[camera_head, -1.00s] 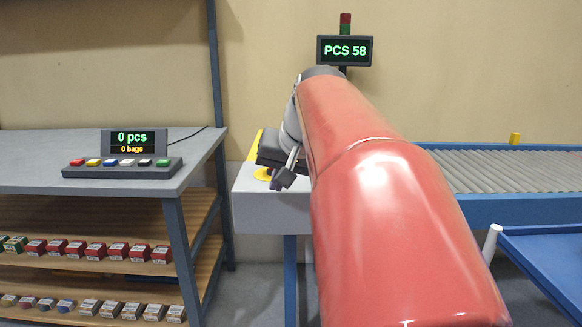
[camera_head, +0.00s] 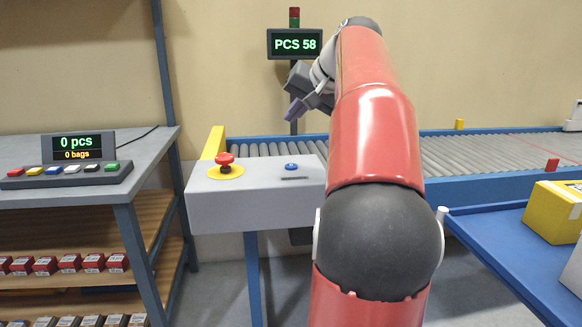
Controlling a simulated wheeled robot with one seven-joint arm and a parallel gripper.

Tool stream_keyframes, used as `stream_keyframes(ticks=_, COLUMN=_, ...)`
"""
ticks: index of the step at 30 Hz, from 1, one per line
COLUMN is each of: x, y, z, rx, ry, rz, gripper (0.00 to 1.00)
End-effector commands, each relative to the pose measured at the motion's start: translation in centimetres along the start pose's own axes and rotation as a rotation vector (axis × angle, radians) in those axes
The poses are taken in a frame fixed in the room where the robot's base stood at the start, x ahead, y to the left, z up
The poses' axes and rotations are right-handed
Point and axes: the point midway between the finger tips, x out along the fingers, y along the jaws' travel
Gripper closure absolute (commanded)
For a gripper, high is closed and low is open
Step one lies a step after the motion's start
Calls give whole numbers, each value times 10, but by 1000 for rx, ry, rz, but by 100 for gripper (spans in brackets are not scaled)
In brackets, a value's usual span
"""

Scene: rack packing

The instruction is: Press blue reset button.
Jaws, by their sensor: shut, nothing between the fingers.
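A small blue button (camera_head: 291,166) sits on top of the grey control box (camera_head: 255,205), right of a red mushroom button (camera_head: 225,160) on a yellow base. A dark label strip lies just in front of the blue button. My gripper (camera_head: 292,113) is shut and empty. In the picture it is above the blue button, clear of the box, tilted down to the left. My red arm covers the right end of the box.
A display (camera_head: 295,44) reading PCS 58 stands behind on a pole. A roller conveyor (camera_head: 460,155) runs behind the box. At left, a bench (camera_head: 150,150) holds a counter with several coloured buttons (camera_head: 65,174). A blue tray table (camera_head: 490,230) with a yellow box (camera_head: 556,212) is at right.

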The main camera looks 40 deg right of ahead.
Motion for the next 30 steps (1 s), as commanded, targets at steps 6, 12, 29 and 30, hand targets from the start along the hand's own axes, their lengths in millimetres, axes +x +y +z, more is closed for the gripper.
stream_keyframes(ticks=6, x=17, y=13, z=12, rx=1, ry=1, rz=1, gripper=100)
stream_keyframes(ticks=12, x=37, y=28, z=27, rx=1, ry=0, rz=0, gripper=100)
stream_keyframes(ticks=29, x=59, y=43, z=43, rx=-1, ry=0, rz=1, gripper=100)
stream_keyframes(ticks=30, x=59, y=43, z=43, rx=0, ry=0, rz=1, gripper=100)
